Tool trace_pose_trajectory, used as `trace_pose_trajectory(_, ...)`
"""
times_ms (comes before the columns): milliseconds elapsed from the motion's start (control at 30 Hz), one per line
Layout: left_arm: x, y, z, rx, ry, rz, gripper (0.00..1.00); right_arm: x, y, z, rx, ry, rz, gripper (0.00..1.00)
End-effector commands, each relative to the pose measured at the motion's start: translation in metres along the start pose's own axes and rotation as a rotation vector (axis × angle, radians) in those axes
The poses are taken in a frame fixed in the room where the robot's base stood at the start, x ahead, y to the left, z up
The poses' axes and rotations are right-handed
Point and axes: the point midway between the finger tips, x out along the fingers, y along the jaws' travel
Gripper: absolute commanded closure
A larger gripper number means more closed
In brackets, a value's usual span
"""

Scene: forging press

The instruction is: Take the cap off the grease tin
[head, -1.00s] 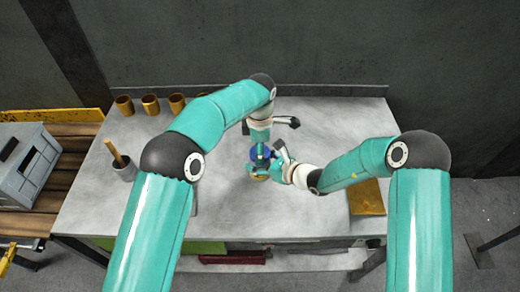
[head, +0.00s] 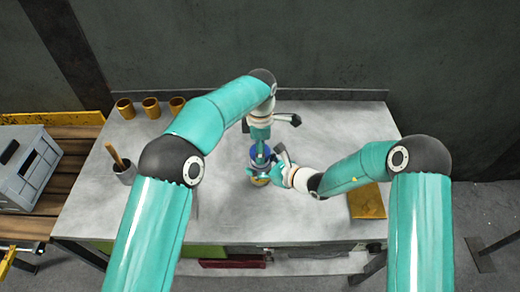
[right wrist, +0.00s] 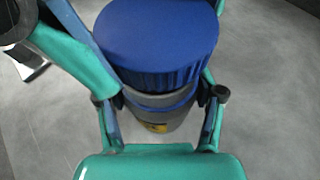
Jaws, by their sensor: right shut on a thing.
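The grease tin (right wrist: 158,115) is a grey can with a yellow label, upright on the bench in the right wrist view. Its ribbed blue cap (right wrist: 155,45) sits on top; the cap also shows in the head view (head: 262,153). My right gripper (right wrist: 160,98) is shut on the tin's body below the cap, one finger on each side. My left gripper (head: 261,145) is at the cap from the far side. Its teal parts show beside the cap in the right wrist view, but whether its fingers touch the cap is unclear.
The grey bench top (head: 225,205) is mostly clear around the tin. Several brass cups (head: 151,107) stand at the back left. A pot with a wooden handle (head: 124,170) is at the left, a brass-coloured block (head: 367,203) at the right. A grey toolbox (head: 25,170) sits beyond the left edge.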

Motion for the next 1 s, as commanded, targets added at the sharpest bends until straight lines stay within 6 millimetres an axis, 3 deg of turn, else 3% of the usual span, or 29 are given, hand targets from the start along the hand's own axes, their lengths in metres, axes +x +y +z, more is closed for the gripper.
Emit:
trace_pose_trajectory(267, -0.001, 0.000, 0.001, 0.001, 0.000, 0.000, 0.79, 0.000, 0.000, -0.001, 0.002, 0.002, 0.000, 1.00)
trace_pose_trajectory(633, -0.037, 0.000, 0.001, 0.002, -0.001, 0.001, 0.79, 0.000, 0.000, -0.001, 0.001, 0.002, 0.000, 1.00)
trace_pose_trajectory(900, -0.040, 0.000, 0.001, 0.002, 0.000, -0.001, 0.79, 0.000, 0.000, -0.001, 0.001, 0.002, 0.001, 1.00)
trace_pose_trajectory(933, -0.040, 0.000, 0.001, 0.001, 0.000, -0.001, 0.79, 0.000, 0.000, -0.001, 0.001, 0.002, 0.001, 0.30)
trace_pose_trajectory(1000, -0.040, 0.000, 0.001, 0.001, 0.000, -0.001, 0.79, 0.000, 0.000, -0.001, 0.001, 0.001, 0.001, 0.18)
